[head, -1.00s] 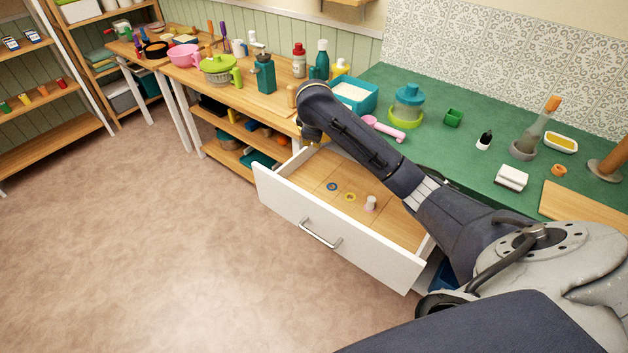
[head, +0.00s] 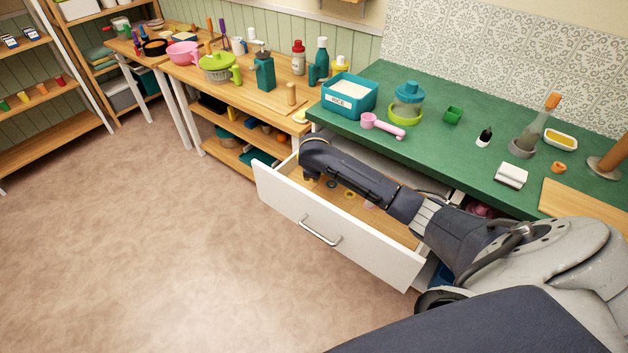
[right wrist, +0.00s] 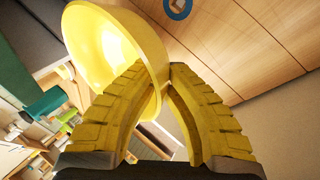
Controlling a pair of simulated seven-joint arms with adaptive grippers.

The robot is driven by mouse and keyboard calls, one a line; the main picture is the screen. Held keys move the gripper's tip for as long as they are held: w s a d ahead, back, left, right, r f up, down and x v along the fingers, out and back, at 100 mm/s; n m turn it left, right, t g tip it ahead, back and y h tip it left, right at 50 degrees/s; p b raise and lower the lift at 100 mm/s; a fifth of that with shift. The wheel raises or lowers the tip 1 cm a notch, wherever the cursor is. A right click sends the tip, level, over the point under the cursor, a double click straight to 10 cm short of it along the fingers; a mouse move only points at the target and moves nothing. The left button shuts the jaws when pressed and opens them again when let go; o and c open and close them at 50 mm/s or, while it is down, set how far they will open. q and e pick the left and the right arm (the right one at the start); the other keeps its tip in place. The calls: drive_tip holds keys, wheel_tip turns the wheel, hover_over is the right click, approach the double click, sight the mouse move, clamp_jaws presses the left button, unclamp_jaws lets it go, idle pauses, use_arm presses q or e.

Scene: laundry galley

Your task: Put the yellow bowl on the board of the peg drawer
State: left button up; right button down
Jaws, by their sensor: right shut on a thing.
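The yellow bowl (right wrist: 112,45) fills the upper left of the right wrist view, tilted in that picture. My right gripper (right wrist: 160,78) has yellow ribbed fingers shut on the bowl's rim. Behind it lies the wooden board (right wrist: 235,45) of the peg drawer, with a blue ring (right wrist: 178,7) at the top edge. In the head view the white drawer (head: 335,237) is pulled open, and my right arm reaches over its far left part. The arm hides the bowl and right gripper there. I cannot tell whether the bowl touches the board. My left gripper is out of view.
Open floor lies in front of the drawer.

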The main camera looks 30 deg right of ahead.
drive_tip(key=shift+f, duration=2.15)
drive_tip(key=c, duration=1.5)
unclamp_jaws()
drive_tip(key=shift+c, duration=0.2)
drive_tip(key=v, duration=1.2)
